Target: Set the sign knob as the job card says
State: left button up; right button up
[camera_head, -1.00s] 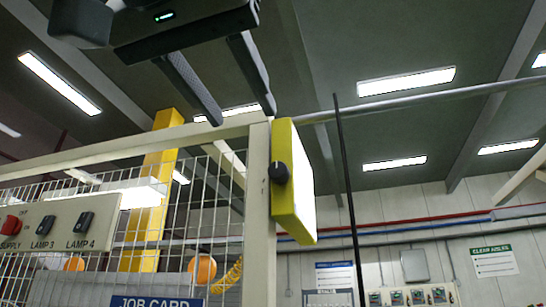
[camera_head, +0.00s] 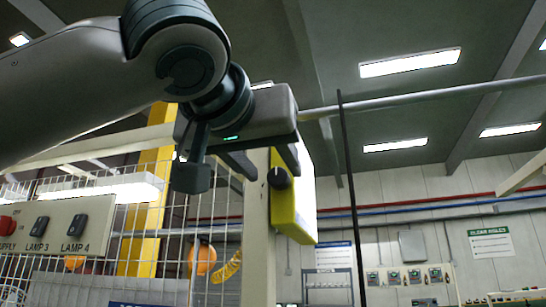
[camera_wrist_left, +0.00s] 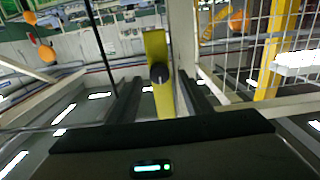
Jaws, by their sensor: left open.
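In the left wrist view the knob (camera_wrist_left: 158,73) shows between the open fingers, and I see no contact. The job card (camera_head: 140,304) shows only as a blue strip at the bottom edge; its text is cut off. My right gripper is out of view.
A switch panel (camera_head: 58,229) with a red supply button and lamp switches hangs on the wire mesh at the left. The cream post (camera_head: 257,235) stands beside the sign box. A thin dark pole (camera_head: 351,190) stands to the right.

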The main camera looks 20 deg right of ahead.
pick_arm(q)
jog(key=shift+x, duration=0.8)
jog(key=c, duration=1)
jog(key=shift+c, duration=0.2)
